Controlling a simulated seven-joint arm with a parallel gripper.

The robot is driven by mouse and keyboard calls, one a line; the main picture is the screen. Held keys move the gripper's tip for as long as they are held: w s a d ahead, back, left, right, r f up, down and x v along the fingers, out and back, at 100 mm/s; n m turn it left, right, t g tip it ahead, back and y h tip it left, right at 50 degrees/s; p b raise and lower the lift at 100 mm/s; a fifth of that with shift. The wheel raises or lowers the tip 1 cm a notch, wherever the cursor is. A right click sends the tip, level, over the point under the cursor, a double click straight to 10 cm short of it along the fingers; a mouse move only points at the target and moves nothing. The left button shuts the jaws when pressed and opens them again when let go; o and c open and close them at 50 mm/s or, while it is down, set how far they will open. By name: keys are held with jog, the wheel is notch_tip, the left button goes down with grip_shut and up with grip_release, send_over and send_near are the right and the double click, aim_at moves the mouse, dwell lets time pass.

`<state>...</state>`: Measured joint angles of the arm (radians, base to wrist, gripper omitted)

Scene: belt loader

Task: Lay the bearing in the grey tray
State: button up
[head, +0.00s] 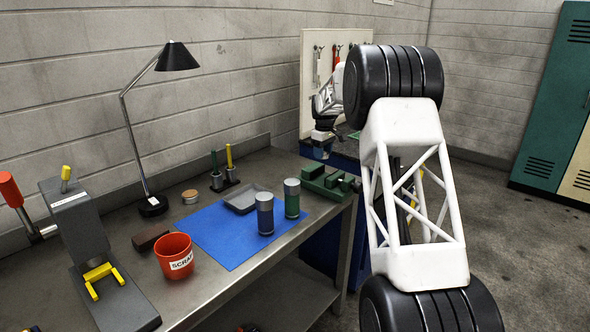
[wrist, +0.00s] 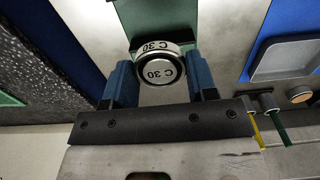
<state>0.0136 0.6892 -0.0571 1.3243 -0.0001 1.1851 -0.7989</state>
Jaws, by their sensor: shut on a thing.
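My gripper (wrist: 160,85) has blue fingers shut on a round silver piece marked "C 30", which I take to be the bearing (wrist: 160,72). Its round face points toward the wrist camera. In the head view my gripper (head: 322,147) is small, past the far right end of the bench top, and the bearing cannot be made out there. The grey tray (head: 231,207) is shallow and looks empty on a blue mat. The tray also shows at the right of the wrist view (wrist: 262,76), apart from my gripper.
Two grey-topped canisters, one dark (head: 265,214) and one green (head: 292,199), stand close to the tray. A green fixture (head: 325,183) sits at the bench's right end. Pen holders (head: 223,180), a round cork-coloured piece (head: 190,197) and a red scrap cup (head: 174,258) are near.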

jog(key=s+a+f, duration=0.1)
jog(key=s+a, duration=0.3)
jog(key=a, duration=1.3)
send_over(248, 201)
jog(key=f, duration=0.2)
jog(key=shift+r, duration=0.1)
jog(key=shift+f, duration=3.1)
jog(key=shift+f, duration=0.1)
jog(key=shift+f, duration=1.75)
jog(key=shift+f, duration=0.15)
